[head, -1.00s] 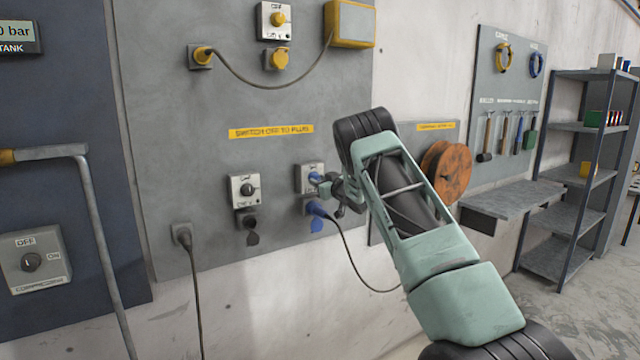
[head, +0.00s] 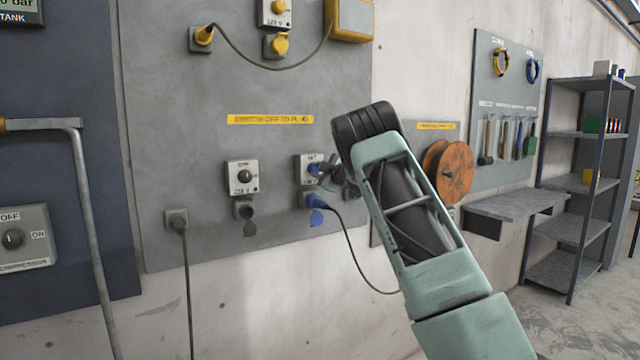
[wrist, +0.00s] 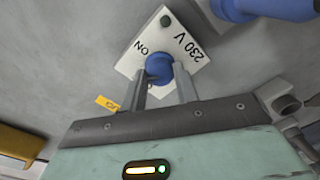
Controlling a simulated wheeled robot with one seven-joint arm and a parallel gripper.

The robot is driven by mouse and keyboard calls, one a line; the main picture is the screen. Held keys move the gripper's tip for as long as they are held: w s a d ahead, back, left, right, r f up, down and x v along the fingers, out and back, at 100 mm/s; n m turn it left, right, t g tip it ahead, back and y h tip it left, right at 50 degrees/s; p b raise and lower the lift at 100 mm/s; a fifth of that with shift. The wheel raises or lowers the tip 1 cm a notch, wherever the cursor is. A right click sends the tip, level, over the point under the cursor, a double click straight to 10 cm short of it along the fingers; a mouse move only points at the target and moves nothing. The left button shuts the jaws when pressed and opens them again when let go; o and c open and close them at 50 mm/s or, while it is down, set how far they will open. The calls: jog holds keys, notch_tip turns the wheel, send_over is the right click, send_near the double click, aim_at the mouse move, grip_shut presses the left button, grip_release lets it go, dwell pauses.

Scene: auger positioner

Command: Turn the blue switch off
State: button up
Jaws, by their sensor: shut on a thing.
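The blue switch (head: 313,169) is a round blue knob on a white plate on the grey wall panel. In the wrist view the blue knob (wrist: 159,67) sits on its white plate (wrist: 135,62), which reads "ON" and "230 V". My gripper (wrist: 163,82) is shut on the blue knob, one finger on each side of it. In the head view my gripper (head: 328,174) reaches the switch from the right, and my arm hides part of the plate. Any "OFF" label on this plate is not readable.
A blue plug (head: 316,202) with a dark cable sits in the socket just below the switch. An orange reel (head: 455,172) is to the right.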

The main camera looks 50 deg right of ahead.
jog(key=n+b, duration=0.5)
jog(key=shift+f, duration=0.3)
jog(key=shift+r+n+b, duration=0.2)
jog(key=shift+n+b, duration=1.2)
jog(key=shift+n, duration=0.1)
jog(key=o, duration=1)
jog(key=shift+r, duration=0.1)
jog(key=b+v, duration=0.1)
jog(key=v, duration=0.7)
jog(key=b+v, duration=0.2)
jog(key=v, duration=0.7)
jog(key=shift+s+a+r, duration=0.1)
jog(key=shift+s+a, duration=0.1)
jog(key=shift+a, duration=0.1)
jog(key=shift+w, duration=0.1)
